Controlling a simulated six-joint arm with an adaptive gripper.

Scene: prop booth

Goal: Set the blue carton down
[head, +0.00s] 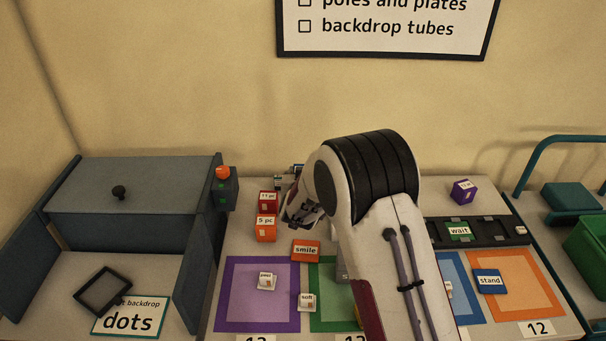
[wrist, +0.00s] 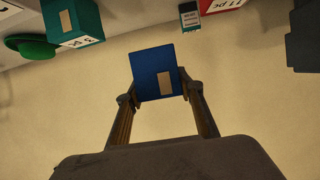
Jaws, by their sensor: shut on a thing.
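The blue carton (wrist: 155,66) shows in the wrist view as a plain blue face with a tan label. My gripper (wrist: 158,86) is shut on it, one finger at each side of its lower part. Pale wall fills much of the view behind it. In the head view my gripper (head: 303,211) is left of my large white arm link, close to the red and orange boxes. I cannot make out the carton there; what lies under or behind my arm is hidden.
A red box (head: 268,197) and an orange box (head: 265,235) stand left of my gripper. Purple (head: 237,290), green and orange (head: 535,285) squares mark the table. A slotted tray (head: 483,231) and purple box (head: 464,190) are right. The wrist view shows a teal box (wrist: 72,20).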

